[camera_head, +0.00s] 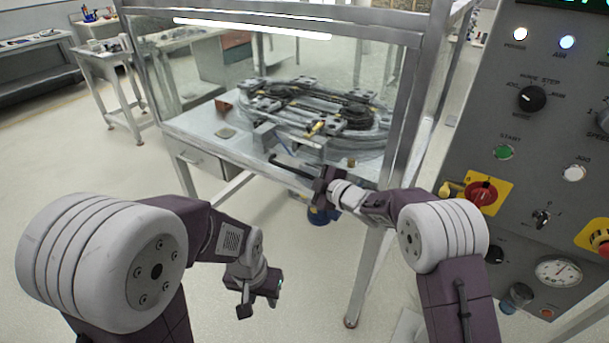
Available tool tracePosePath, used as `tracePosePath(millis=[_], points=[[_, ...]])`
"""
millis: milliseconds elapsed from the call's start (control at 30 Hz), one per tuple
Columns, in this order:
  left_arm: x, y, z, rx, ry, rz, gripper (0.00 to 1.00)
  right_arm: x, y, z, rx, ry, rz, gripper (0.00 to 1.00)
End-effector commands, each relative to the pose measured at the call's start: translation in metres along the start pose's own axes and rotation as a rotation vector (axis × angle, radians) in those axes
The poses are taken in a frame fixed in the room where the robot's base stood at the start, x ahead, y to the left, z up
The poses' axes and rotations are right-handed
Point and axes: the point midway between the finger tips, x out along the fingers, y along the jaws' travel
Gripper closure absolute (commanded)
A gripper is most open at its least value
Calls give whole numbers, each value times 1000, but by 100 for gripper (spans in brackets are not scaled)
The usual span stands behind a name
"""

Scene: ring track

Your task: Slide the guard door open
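The guard door (190,75) is a clear panel in a grey metal frame on the front of the machine, with a ring track (320,112) behind it. A dark bar (290,168), which looks like the door's handle, lies low in front of the track. My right gripper (318,180) is at the right end of this bar. Its fingers are small and dark against the bar, so I cannot tell whether they are closed on it. My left gripper (260,302) hangs low over the floor, away from the door, with its fingers apart and empty.
A control panel (550,125) with a red button, knobs and a gauge stands close at right. A machine leg (362,285) is below my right forearm. A small trolley (112,85) and a bench (35,68) stand back left. The left floor is clear.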

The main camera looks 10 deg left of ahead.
Motion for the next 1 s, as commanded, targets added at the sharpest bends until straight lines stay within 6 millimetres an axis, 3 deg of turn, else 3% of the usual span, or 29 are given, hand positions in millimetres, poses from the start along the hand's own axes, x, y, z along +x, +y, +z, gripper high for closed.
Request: tracePosePath(millis=[233, 267, 333, 1000], points=[[0, 0, 0, 0, 0, 0, 64, 2, 0, 0, 0, -1, 0, 78], [0, 0, 0, 0, 0, 0, 64, 2, 0, 0, 0, 0, 1, 81], [0, 0, 0, 0, 0, 0, 64, 2, 0, 0, 0, -1, 0, 100], [0, 0, 0, 0, 0, 0, 64, 2, 0, 0, 0, -1, 0, 100]])
